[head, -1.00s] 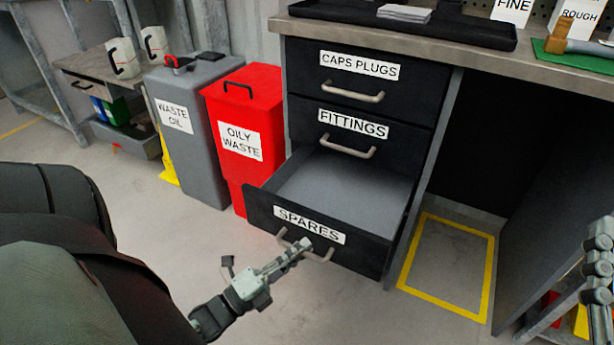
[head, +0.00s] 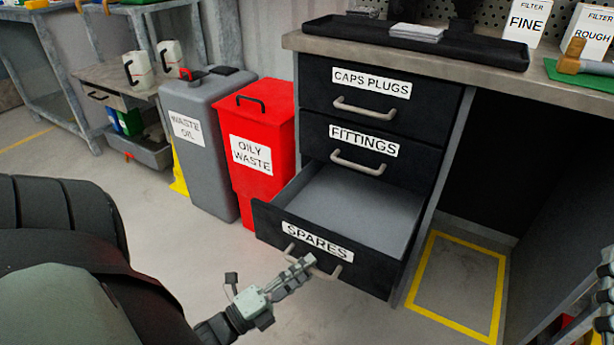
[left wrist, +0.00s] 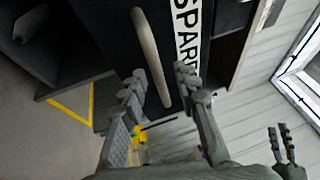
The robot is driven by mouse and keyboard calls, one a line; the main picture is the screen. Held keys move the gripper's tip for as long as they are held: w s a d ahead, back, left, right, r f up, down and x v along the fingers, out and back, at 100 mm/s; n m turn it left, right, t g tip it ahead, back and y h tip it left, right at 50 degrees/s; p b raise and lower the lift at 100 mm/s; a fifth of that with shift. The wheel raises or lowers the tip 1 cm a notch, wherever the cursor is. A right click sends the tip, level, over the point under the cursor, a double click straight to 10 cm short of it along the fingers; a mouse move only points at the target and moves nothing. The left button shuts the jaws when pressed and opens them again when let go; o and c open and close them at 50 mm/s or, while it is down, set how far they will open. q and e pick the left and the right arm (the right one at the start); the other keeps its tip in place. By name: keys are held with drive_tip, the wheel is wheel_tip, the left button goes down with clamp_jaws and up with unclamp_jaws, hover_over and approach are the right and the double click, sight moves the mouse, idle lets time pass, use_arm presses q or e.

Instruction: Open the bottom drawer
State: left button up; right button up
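The bottom drawer, labelled SPARES (head: 335,268), stands open, pulled well out of the dark cabinet. Its grey inside looks empty. A pale bar handle (head: 327,272) is on its front. My left gripper (head: 304,265) is at this handle in the head view and covers part of it. In the left wrist view the handle (left wrist: 147,45) runs between the two spread fingers of my left gripper (left wrist: 158,80). I cannot tell whether a finger touches it. My right gripper (head: 604,290) shows only in part at the right edge, its fingertips unclear.
The CAPS PLUGS drawer (head: 400,98) and FITTINGS drawer (head: 318,140) above are shut. A red OILY WASTE bin (head: 262,112) and a grey WASTE OIL bin (head: 205,95) stand left of the cabinet. Right of it, a yellow floor outline (head: 470,247) encloses bare floor.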

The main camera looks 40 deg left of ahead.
use_arm(q)
drive_tip(key=v, duration=1.1)
drive_tip(key=shift+s, duration=0.1)
